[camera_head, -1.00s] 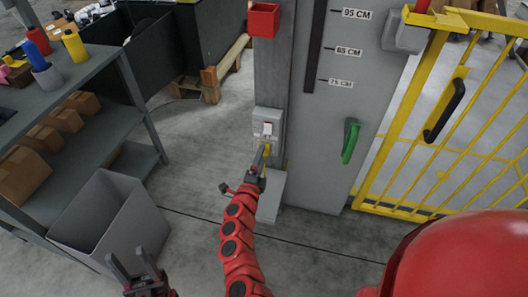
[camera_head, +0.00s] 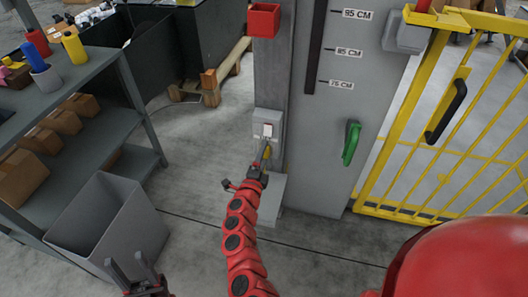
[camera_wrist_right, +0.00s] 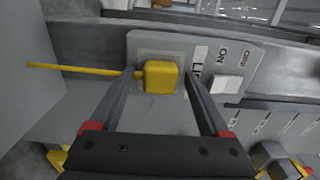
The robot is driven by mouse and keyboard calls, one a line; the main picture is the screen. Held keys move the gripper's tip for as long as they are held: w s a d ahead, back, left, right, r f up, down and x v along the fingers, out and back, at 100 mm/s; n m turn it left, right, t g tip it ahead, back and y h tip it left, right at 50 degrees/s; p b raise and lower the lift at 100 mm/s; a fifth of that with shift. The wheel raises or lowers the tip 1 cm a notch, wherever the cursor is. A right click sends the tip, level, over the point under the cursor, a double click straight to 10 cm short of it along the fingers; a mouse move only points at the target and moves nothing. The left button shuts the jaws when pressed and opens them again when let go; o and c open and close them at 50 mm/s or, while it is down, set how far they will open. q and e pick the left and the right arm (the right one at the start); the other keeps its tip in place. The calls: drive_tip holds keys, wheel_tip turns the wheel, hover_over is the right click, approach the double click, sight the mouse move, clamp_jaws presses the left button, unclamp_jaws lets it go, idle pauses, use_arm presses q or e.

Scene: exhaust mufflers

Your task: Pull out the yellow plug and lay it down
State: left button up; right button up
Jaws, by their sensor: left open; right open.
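The yellow plug (camera_wrist_right: 161,76) sits against the grey switch box (camera_wrist_right: 148,50) on the post, with a yellow cable running off to the left in the right wrist view. In the head view the same box (camera_head: 268,124) shows, and the plug is mostly hidden behind my right gripper (camera_head: 263,152). My right gripper is open, with its fingertips (camera_wrist_right: 161,78) on either side of the plug and visible gaps beside it. Whether the fingers reach fully around the plug's depth is unclear. My left gripper (camera_head: 135,268) is open and empty, low at the left.
A grey shelf (camera_head: 95,75) with boxes and bottles stands at the left, with an open grey bin (camera_head: 110,225) beside it. A green handle (camera_head: 351,143) is on the grey panel right of the post. A yellow gate (camera_head: 440,120) stands further right.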

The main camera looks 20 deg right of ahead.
idle(0.7)
clamp_jaws()
drive_tip(key=shift+a, duration=0.1)
drive_tip(key=shift+p+v, duration=0.6)
drive_tip(key=shift+v, duration=2.4)
